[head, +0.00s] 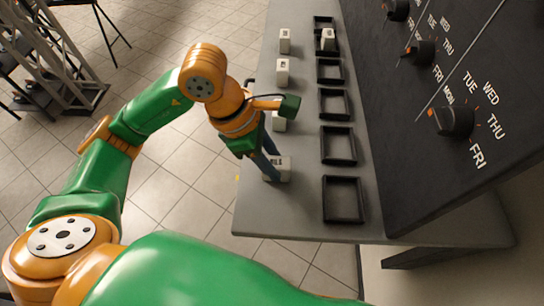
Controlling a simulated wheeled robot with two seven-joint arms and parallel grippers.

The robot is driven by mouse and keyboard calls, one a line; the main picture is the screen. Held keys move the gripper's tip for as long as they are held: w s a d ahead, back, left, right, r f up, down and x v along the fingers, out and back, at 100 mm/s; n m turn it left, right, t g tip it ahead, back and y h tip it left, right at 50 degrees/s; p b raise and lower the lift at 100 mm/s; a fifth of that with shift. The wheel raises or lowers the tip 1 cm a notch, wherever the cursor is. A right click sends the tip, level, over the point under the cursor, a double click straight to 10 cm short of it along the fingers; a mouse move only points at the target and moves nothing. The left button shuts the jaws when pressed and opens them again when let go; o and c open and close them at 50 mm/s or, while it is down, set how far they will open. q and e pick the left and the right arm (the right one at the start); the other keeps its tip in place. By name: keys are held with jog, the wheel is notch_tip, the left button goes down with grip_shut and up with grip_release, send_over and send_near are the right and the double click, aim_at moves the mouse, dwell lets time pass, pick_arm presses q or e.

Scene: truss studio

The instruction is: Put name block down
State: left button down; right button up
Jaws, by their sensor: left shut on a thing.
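My left gripper (268,168) points down at the near left part of the grey shelf (300,205). It is shut on a white name block (283,168) with dark lettering, partly hidden by the fingers. The block is at or just above the shelf top; I cannot tell whether it touches. More white blocks stand in a row behind it: one (279,124) partly hidden by the gripper, one (282,72) and one (284,41). Several black square frames lie in a row to the right, the nearest one (343,199) empty. A white block (327,40) is at a far frame. My right gripper is not in view.
A dark panel with dials (455,121) and day labels rises along the right side of the shelf. The shelf's left and near edges drop to a tiled floor (190,205). Metal truss and stands (60,65) are at the far left.

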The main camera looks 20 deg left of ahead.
pick_arm(q)
jog(key=shift+f, duration=0.15)
jog(key=c, duration=0.5)
grip_release()
jog(key=shift+r, duration=0.35)
jog(key=v, duration=1.1)
jog(key=shift+a+r, duration=0.25)
jog(key=shift+r, duration=0.1)
jog(key=shift+s, duration=0.15)
